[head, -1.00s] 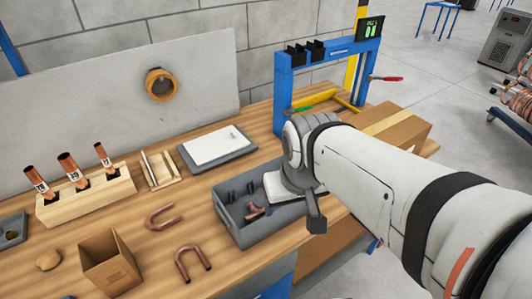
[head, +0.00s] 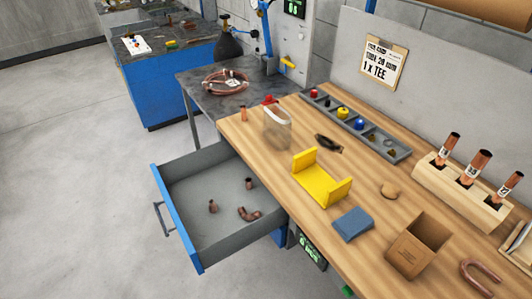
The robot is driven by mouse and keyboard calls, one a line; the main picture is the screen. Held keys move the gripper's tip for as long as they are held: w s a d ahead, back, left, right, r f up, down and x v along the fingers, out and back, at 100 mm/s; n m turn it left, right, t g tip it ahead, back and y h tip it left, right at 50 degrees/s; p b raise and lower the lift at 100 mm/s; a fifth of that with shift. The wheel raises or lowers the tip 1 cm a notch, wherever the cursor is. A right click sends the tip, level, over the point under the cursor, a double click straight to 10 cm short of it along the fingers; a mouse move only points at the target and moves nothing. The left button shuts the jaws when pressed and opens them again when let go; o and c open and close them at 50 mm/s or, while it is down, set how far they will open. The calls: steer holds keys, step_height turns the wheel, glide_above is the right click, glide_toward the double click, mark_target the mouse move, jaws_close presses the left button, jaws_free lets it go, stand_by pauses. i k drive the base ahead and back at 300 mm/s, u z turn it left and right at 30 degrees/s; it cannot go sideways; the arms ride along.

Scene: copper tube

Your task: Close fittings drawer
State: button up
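The fittings drawer (head: 172,224) stands pulled out from under the left end of the wooden workbench. It is a grey tray with a blue front and a dark handle (head: 160,219) on its outer face. Several copper fittings lie on its floor, among them a curved one (head: 249,213) and two short ones (head: 213,206). My gripper and arm are not in this view.
The wooden bench (head: 285,190) carries a yellow cradle (head: 322,178), a blue cloth (head: 352,224), a cardboard box (head: 417,245) and a grey parts tray (head: 360,128). Grey floor (head: 75,190) left of the drawer is clear. A dark table (head: 205,82) stands behind.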

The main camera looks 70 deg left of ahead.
mark_target(187, 184)
steer(key=u, duration=0.7)
steer(key=k, duration=0.1)
steer(key=u, duration=2.9)
steer(key=k, duration=0.5)
steer(key=z, duration=0.3)
steer(key=i, duration=0.5)
steer(key=u, duration=0.15)
